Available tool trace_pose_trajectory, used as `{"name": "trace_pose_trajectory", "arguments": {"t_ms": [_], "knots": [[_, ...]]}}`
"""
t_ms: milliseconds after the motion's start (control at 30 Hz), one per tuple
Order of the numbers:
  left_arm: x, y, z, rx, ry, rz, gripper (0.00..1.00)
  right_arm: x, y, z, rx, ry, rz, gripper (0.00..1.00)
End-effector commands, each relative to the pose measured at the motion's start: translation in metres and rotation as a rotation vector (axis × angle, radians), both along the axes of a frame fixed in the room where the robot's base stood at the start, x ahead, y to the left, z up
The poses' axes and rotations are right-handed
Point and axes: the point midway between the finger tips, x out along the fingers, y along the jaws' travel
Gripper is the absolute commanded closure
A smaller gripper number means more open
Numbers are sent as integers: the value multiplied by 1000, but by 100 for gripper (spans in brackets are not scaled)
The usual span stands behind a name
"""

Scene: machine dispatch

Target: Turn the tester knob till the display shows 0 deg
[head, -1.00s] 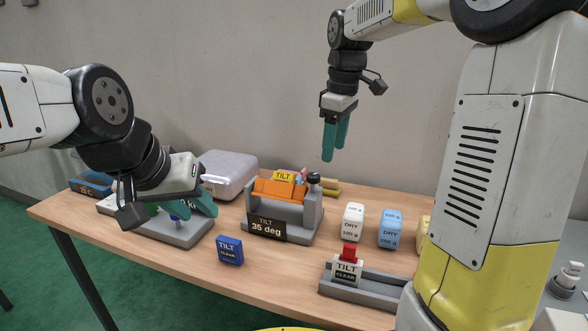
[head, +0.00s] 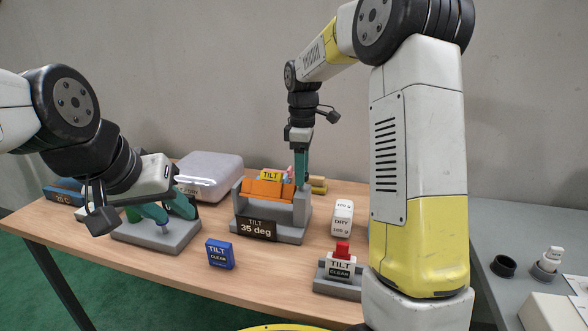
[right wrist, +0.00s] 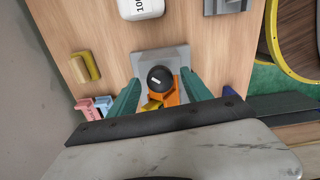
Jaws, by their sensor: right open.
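The grey tilt tester (head: 270,235) stands on the table with an orange cradle (head: 266,189) in it. Its display (head: 256,228) reads TILT 35 deg. The round black knob (right wrist: 160,78) with a white mark shows in the right wrist view; in the head view my right gripper hides it. My right gripper (head: 302,183) points down at the tester's right end. It is open, with its teal fingertips on either side of the knob; I cannot tell whether they touch it. My left gripper (head: 168,212) is open above a grey stand (head: 160,238) at the left.
A blue TILT CLEAR block (head: 220,254) lies in front of the tester. A red-topped TILT CLEAR block (head: 341,262) sits in a grey holder. A silver case (head: 209,175) and a yellow block (right wrist: 86,67) are behind.

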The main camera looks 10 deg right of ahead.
Motion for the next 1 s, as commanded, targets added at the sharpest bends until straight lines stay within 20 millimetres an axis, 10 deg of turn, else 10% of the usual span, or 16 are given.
{"name": "trace_pose_trajectory", "arguments": {"t_ms": [233,533,1000], "knots": [[0,0,0,0,0,0,64,0,0,-1,0,-1,0,43],[0,0,0,0,0,0,64,0,0,-1,1,-1,-1,100],[0,0,0,0,0,0,64,0,0,-1,0,-2,-106,100]]}}
